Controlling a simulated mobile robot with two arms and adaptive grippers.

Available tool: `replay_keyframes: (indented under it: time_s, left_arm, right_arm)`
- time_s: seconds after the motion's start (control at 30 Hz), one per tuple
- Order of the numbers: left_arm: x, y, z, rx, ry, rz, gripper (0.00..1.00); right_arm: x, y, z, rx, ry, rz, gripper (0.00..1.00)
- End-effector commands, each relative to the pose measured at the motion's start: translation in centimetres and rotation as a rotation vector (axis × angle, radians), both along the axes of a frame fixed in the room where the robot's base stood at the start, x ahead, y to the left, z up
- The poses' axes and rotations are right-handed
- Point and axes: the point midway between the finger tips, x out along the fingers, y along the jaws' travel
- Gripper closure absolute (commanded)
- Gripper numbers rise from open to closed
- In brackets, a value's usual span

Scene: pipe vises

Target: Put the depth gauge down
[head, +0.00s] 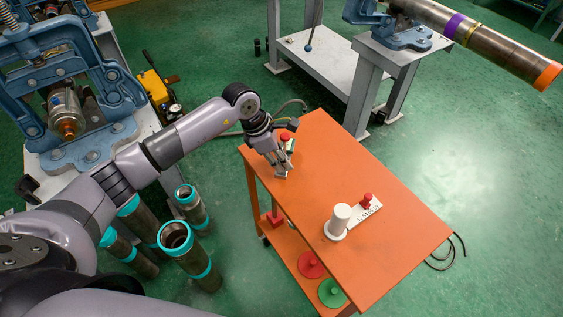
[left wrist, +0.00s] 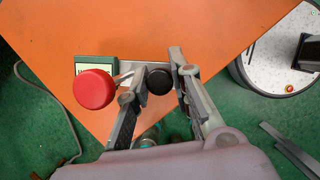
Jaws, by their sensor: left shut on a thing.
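My left gripper (head: 283,168) is over the far left end of the orange table top (head: 390,232). It is shut on what looks like the depth gauge, a grey bar with a small display (left wrist: 96,66) and a red knob (left wrist: 94,89). In the left wrist view a round black knob (left wrist: 158,81) of it sits between the fingers (left wrist: 157,70). In the head view its red knob (head: 284,137) shows just behind the gripper, and the fingers and wrist hide part of it. I cannot tell whether it touches the table. My right gripper is not in view.
A white plate (head: 358,214) with a white cylinder (head: 341,214) and a red knob (head: 367,199) lies mid-table. Red (head: 311,264) and green (head: 331,292) discs are on the lower shelf. Teal-ringed pipes (head: 188,252) stand left of the table. The table's right part is clear.

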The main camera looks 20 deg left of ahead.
Motion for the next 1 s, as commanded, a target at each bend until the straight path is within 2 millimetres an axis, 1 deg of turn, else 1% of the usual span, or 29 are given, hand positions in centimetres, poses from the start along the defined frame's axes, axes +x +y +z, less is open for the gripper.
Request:
replay_keyframes:
  time_s: [0.1, 0.17, 0.47, 0.5, 0.8, 1.0]
  left_arm:
    - [0.0, -0.1, -1.7, -0.004, 0.001, 0.000, 1.00]
    - [0.0, -0.1, -2.2, -0.002, 0.000, 0.000, 1.00]
    - [0.1, 0.0, -2.5, -0.001, -0.002, -0.001, 1.00]
    - [0.0, 0.0, -2.6, 0.000, 0.001, -0.001, 0.78]
    - [0.0, 0.0, -2.5, 0.000, 0.001, -0.001, 0.59]
    - [0.0, 0.0, -2.5, 0.000, 0.001, 0.000, 0.59]
  right_arm:
    - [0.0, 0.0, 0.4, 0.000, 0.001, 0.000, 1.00]
    - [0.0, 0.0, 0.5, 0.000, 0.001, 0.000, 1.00]
    - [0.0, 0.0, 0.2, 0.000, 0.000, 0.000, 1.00]
    - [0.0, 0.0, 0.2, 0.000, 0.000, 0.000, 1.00]
    - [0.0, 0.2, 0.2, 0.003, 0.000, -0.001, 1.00]
    - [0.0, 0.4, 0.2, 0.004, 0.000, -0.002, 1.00]
